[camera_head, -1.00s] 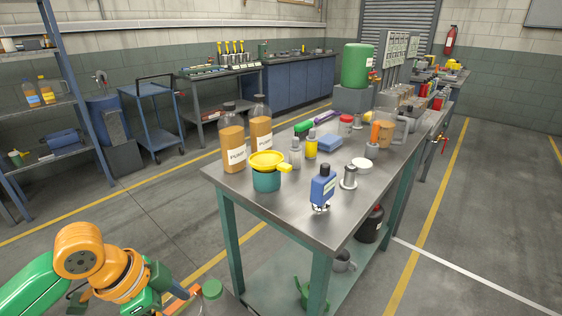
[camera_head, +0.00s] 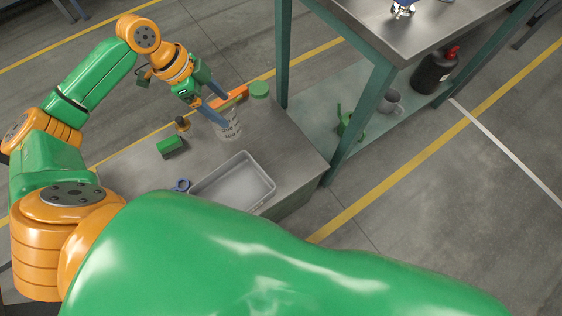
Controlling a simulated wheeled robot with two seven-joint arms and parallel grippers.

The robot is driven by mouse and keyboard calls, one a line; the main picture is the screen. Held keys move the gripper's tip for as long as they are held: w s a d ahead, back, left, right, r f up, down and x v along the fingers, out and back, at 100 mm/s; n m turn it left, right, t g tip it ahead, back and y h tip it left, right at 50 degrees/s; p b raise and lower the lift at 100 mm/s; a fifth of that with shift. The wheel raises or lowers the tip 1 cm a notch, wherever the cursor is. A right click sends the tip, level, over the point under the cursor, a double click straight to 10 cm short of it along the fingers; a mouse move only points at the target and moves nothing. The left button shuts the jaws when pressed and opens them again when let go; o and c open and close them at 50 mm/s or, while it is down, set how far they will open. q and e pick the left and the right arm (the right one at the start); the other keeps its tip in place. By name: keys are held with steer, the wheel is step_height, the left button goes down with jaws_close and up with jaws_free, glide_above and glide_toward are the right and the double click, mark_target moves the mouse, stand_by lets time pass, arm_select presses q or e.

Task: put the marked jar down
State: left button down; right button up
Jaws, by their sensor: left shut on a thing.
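The marked jar (camera_head: 229,129) is pale with dark lettering on its side and is over the grey worktop (camera_head: 300,148). My left gripper (camera_head: 229,111) reaches in from the upper left, its blue fingers shut around the jar's upper part. My right gripper is not in view.
A green-lidded jar (camera_head: 260,91) stands close right of the marked jar. A taller bench with a lower shelf (camera_head: 380,118) stands at the right.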

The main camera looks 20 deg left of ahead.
arm_select(q)
steer(key=shift+d+f, duration=0.15)
steer(key=shift+d, duration=0.05)
steer(key=w+d+f, duration=0.1)
steer(key=d+f, duration=1.1)
steer(key=d, duration=0.1)
steer(key=shift+w+d+f, duration=0.2)
steer(key=shift+w, duration=0.1)
steer(key=shift+f, duration=0.1)
steer(key=shift+f, duration=0.15)
jaws_free()
